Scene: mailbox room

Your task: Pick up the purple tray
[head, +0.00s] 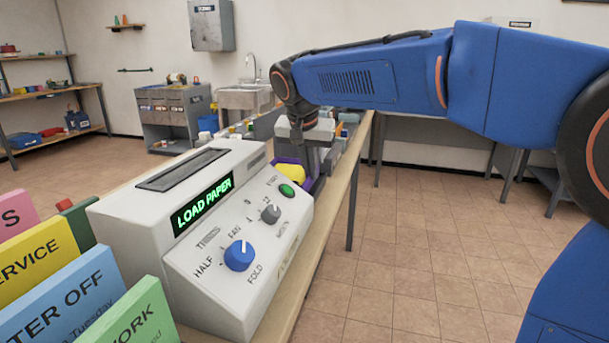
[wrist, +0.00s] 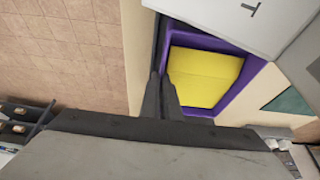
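The purple tray (wrist: 233,94) holds a flat yellow piece (wrist: 205,76) and lies on the table beside the white machine. In the head view the tray (head: 308,186) shows only in part behind the machine, with some yellow in it. My gripper (wrist: 163,80) points down at the tray's left wall in the wrist view. Its two fingers are close together, one on each side of that wall, and look closed on it. The contact itself is small and partly hidden. In the head view my gripper (head: 314,165) is at the tray's right side, near the table edge.
The white paper-folding machine (head: 215,225) with a lit "LOAD PAPER" display stands close in front of the tray. Coloured signs (head: 60,285) stand at the front left. Small items lie farther along the table. Open tiled floor (head: 420,260) lies to the right.

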